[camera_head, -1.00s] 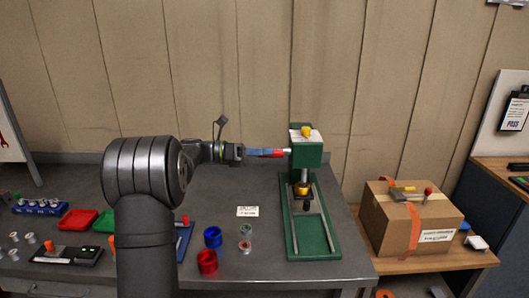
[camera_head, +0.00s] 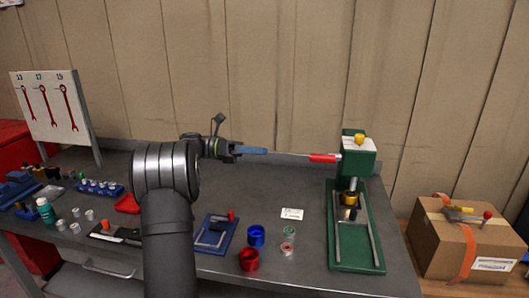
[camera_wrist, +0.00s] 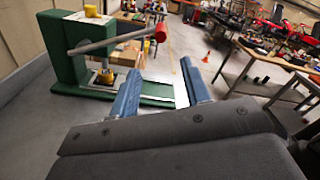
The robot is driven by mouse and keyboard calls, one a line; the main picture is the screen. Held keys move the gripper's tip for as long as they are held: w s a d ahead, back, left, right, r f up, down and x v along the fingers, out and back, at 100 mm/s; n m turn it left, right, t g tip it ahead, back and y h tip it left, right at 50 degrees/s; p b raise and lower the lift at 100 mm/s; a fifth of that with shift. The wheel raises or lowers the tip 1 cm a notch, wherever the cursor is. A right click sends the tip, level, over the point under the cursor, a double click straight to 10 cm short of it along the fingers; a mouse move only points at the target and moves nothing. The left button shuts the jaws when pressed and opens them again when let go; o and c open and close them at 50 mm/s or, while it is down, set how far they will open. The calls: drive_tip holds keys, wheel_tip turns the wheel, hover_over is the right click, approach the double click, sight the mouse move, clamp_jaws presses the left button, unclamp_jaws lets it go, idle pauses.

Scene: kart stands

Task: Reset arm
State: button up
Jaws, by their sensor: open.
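My gripper (camera_head: 266,151) is open, with blue fingers pointing right above the back of the grey bench. Its fingers also show spread and empty in the wrist view (camera_wrist: 160,68). A green press (camera_head: 358,158) stands on the bench to the right. Its lever has a red handle (camera_head: 322,158), which lies to the right of my fingertips with a gap between. In the wrist view the red handle (camera_wrist: 161,33) is at the end of a grey rod, beyond the fingers.
A red ring (camera_head: 249,260), a blue ring (camera_head: 256,236) and a blue fixture (camera_head: 214,234) sit on the bench front. A cardboard box (camera_head: 465,245) stands at the right. A wrench board (camera_head: 50,108) stands at the left. The bench between arm and press is mostly clear.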

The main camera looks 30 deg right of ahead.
sight(316, 156)
drive_tip(key=x, duration=1.7)
drive_tip(key=shift+s+d+f, duration=0.15)
drive_tip(key=shift+d, duration=0.05)
drive_tip(key=v, duration=1.8)
drive_tip(key=x, duration=1.8)
drive_tip(key=shift+s+f, duration=0.2)
drive_tip(key=shift+f, duration=0.1)
wheel_tip(316, 156, down, 11)
drive_tip(key=s+a+m, duration=0.1)
drive_tip(key=a+m, duration=0.1)
drive_tip(key=m, duration=0.2)
drive_tip(key=v, duration=1.3)
drive_tip(key=shift+w+a+m, duration=0.2)
drive_tip(key=shift+w+m, duration=0.05)
drive_tip(key=shift+m, duration=0.15)
drive_tip(key=shift+s+d, duration=0.1)
